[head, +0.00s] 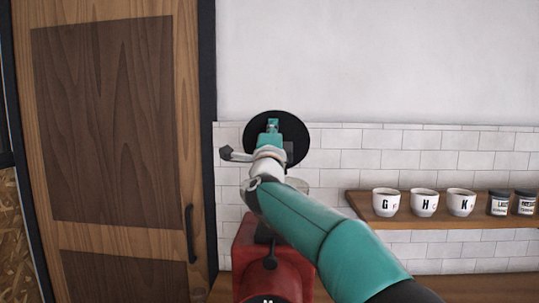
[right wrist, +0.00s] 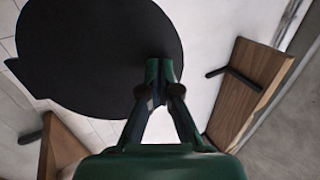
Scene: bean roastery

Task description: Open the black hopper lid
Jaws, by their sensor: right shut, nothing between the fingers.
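The black hopper lid (head: 299,132) shows in the head view as a round dark disc, its broad face toward me, apparently standing up above the red machine (head: 265,262). The clear hopper (head: 301,186) shows only in part below it, behind my arm. My right gripper (head: 272,123) is shut and empty, in front of the lid's face and covering its middle. In the right wrist view the lid (right wrist: 95,55) fills the upper left, and the shut fingertips (right wrist: 159,68) overlap its lower right edge. I cannot tell whether they touch it. My left gripper is not in view.
A wooden shelf (head: 440,222) at right holds several white lettered cups (head: 424,203) and dark-lidded jars (head: 500,204). A wooden door (head: 110,130) with a dark handle (head: 191,235) stands at left. A tiled wall (head: 355,160) lies behind. The space above the lid is clear.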

